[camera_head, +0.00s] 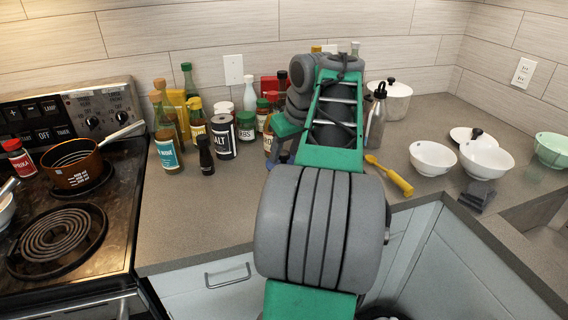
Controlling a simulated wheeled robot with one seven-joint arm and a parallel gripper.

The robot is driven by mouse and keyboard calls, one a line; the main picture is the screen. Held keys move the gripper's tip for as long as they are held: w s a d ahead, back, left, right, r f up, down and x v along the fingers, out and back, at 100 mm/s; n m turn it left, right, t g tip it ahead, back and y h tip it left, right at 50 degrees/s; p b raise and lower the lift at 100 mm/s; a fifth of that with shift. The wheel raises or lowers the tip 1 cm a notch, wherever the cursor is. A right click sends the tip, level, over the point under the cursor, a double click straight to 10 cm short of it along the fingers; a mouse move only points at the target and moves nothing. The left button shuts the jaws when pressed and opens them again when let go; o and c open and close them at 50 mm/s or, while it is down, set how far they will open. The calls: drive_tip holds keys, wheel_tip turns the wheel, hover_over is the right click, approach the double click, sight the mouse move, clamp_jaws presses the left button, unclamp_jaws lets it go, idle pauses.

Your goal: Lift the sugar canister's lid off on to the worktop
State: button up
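I cannot pick out a canister clearly labelled sugar. A labelled jar (268,143) stands partly hidden behind my arm, among the jars at the back of the worktop, and its label is not readable. My gripper (281,153) hangs low beside this jar, mostly hidden by my own arm links. I cannot see its fingertips clearly, or whether they touch anything.
A dark salt canister (223,137), a green herb jar (246,126) and several bottles crowd the left. A lidded white pot (396,101), steel bottle (376,122), yellow utensil (391,178) and white bowls (433,159) stand right. The front-left worktop (205,220) is clear.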

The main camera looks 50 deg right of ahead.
clamp_jaws()
idle(0.5)
